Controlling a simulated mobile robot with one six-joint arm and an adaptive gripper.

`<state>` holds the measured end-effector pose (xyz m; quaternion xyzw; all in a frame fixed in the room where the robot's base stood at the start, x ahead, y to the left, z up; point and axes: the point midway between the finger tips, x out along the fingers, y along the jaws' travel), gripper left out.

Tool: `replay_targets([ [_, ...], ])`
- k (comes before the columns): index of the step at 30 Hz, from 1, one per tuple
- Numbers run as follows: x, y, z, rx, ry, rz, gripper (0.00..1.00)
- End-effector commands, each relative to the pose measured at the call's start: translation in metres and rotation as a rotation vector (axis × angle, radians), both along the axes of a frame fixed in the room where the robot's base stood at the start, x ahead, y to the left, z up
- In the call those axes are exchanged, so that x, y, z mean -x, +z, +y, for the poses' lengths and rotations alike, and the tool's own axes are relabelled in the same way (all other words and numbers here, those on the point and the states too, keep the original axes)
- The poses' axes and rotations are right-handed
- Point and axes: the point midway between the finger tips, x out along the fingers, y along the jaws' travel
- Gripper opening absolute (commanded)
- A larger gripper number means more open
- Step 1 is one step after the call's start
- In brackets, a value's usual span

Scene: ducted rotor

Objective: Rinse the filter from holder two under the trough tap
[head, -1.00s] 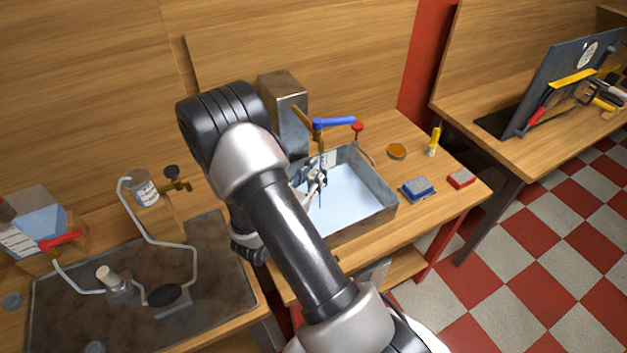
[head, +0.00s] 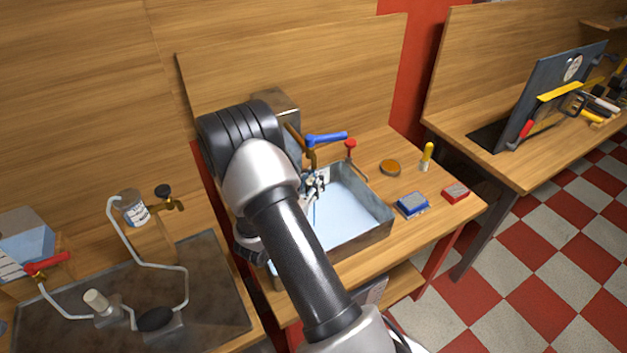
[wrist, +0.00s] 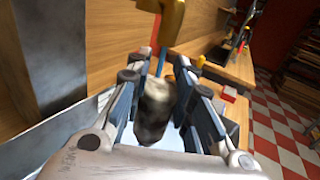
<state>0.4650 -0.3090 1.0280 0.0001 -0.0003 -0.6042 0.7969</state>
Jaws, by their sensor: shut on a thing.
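My gripper (wrist: 160,110) is shut on a pale, dark-stained filter (wrist: 155,108), seen between its fingers in the wrist view. In the head view my gripper (head: 314,186) is over the left back part of the metal trough (head: 368,235), and the filter is too small to make out there. The brass tap with a blue lever (head: 327,138) stands at the back of the trough. In the wrist view the brass spout (wrist: 170,22) is just beyond and above the filter. A thin blue streak, which looks like water, runs down from the spout. Which holder is number two cannot be told.
A red-handled valve (head: 350,146), a round amber dish (head: 390,167), a yellow-topped bottle (head: 427,156), a blue sponge-like block (head: 412,205) and a red block (head: 456,191) stand around the trough. A dark tray with piping (head: 215,270) lies on the left.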

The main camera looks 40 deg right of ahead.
Motion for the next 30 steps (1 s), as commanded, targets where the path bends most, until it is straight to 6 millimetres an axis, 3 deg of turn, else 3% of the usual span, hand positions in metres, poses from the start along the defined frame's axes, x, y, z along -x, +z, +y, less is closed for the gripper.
replay_targets([
  [30,0.007,0.0,-0.005,0.001,0.001,-0.001,0.0],
])
